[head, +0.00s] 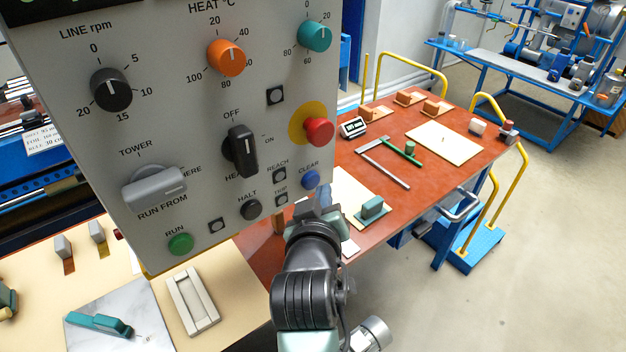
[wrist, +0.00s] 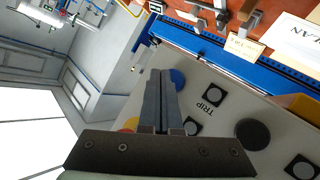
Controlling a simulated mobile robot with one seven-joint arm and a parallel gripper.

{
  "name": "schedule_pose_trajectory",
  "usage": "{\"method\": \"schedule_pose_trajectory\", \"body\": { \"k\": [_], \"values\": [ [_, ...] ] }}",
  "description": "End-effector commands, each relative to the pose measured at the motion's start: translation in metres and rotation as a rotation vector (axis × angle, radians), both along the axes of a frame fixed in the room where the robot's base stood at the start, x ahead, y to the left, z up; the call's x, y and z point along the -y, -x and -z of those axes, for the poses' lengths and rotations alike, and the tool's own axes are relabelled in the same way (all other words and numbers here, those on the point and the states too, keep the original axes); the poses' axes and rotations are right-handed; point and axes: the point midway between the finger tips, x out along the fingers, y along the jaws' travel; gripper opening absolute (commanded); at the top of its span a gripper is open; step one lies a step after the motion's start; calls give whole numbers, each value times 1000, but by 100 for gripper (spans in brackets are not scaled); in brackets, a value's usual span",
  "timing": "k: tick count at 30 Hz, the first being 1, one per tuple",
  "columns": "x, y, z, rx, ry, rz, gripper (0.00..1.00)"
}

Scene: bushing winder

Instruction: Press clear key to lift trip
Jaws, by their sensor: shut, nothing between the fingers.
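The blue CLEAR key (head: 310,179) is a round button at the lower right of the grey control panel (head: 190,100). It also shows in the wrist view (wrist: 178,77), partly hidden behind my fingers. My gripper (head: 323,190) is shut and empty, just right of and below the key. In the wrist view my closed fingertips (wrist: 160,73) overlap the key's left edge; I cannot tell whether they touch it. The square TRIP lamp (head: 281,199) lies left of and below the key and looks dark; it also shows in the wrist view (wrist: 213,95).
A red emergency knob (head: 319,131) on a yellow disc sits above the key. The black HALT button (head: 251,210) and green RUN button (head: 180,244) are to the left. A red-topped bench (head: 440,175) stands behind the panel. Open floor lies at the right.

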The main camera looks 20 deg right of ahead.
Motion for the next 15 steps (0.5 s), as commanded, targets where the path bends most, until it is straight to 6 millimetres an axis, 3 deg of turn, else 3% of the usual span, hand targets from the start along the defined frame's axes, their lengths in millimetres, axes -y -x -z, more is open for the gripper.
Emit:
{"method": "schedule_pose_trajectory", "body": {
  "k": [5, 15],
  "values": [
    [2, 4, 0, -1, -1, 1, 0],
    [14, 36, -1, -1, 0, 3, 0]
  ]
}}
